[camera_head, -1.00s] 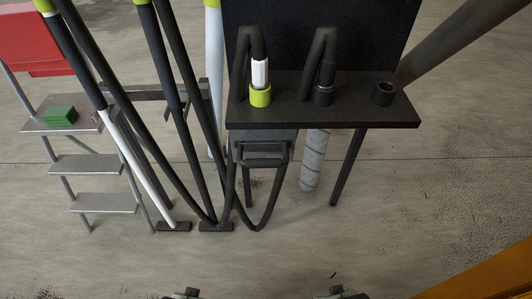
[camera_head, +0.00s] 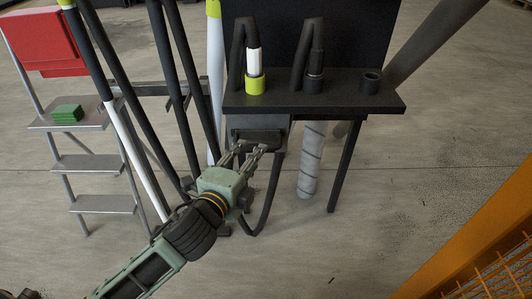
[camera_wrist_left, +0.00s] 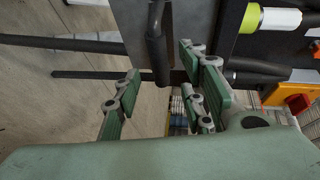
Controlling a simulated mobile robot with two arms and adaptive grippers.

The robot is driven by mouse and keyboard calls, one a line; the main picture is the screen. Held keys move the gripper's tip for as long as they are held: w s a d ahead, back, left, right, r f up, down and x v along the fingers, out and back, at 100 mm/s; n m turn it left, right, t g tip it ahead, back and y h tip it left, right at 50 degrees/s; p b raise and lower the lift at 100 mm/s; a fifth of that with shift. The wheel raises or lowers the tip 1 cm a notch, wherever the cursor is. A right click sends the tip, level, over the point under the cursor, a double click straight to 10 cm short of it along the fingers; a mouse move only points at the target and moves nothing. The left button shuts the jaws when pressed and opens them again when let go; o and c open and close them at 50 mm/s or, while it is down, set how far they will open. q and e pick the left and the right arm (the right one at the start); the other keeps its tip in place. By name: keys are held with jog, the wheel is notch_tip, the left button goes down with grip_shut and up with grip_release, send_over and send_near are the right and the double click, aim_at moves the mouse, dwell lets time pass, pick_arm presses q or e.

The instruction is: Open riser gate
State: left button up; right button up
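The riser gate (camera_head: 243,123) appears to be the grey box front under the black bench, with a dark horizontal handle bar (camera_head: 262,136). My left gripper (camera_head: 250,151) is open just in front of and below this handle. In the left wrist view, the handle (camera_wrist_left: 157,47) stands against a grey panel (camera_wrist_left: 190,22), between the spread fingers of my left gripper (camera_wrist_left: 160,74). I see no finger closed on it; whether one touches it I cannot tell.
The black bench (camera_head: 300,103) carries a lime-collared pipe end (camera_head: 254,84) and dark hoses. Dark poles and hoses stand close on the left. A step ladder (camera_head: 104,204) with a green block (camera_head: 68,113) is farther left. An orange mesh barrier (camera_head: 480,240) fills the lower right.

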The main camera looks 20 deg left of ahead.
pick_arm(q)
jog(key=x, duration=0.6)
jog(key=shift+b, duration=0.4)
jog(key=shift+c, duration=0.5)
grip_shut()
jog(key=shift+f, duration=0.1)
